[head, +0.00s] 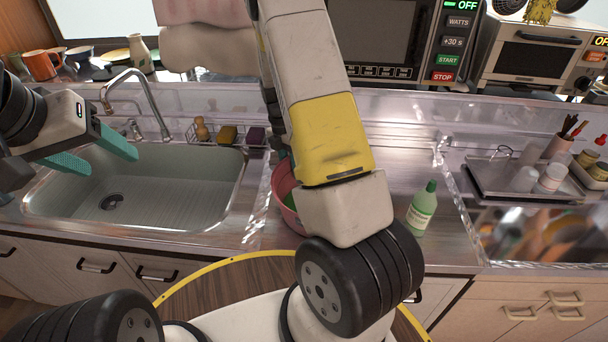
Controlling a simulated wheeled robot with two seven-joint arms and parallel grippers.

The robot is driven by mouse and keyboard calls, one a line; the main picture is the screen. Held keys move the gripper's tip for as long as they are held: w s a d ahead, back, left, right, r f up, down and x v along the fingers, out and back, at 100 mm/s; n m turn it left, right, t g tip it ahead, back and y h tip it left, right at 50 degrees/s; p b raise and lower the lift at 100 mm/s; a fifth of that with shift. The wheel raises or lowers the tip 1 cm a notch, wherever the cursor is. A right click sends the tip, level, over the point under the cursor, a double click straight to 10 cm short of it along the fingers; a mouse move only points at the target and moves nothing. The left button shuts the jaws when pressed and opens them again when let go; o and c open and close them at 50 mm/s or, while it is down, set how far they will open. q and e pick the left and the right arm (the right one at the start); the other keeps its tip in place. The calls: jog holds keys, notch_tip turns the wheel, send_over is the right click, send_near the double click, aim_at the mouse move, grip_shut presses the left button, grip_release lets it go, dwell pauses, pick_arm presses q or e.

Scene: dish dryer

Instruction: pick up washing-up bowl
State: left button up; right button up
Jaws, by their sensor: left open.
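The washing-up bowl (281,190) is a pink-red bowl on the steel counter, just right of the sink. My right arm crosses in front of it and hides most of it; only its left side shows, with something green inside. My left gripper (111,163) is over the sink, left of the bowl and well apart from it. Its two teal fingers are spread with nothing between them. My right gripper cannot be made out; the arm's yellow and white links fill the middle of the view.
The empty sink (180,190) has a tall faucet (150,100) behind it. A rack with sponges (228,135) is at its back right. A green bottle (421,209) stands right of my arm. A tray (490,180) with jars is further right. A microwave (400,45) stands behind.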

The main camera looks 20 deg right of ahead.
jog(key=shift+s+f, duration=0.1)
jog(key=shift+f, duration=0.35)
grip_shut()
dwell(1.1)
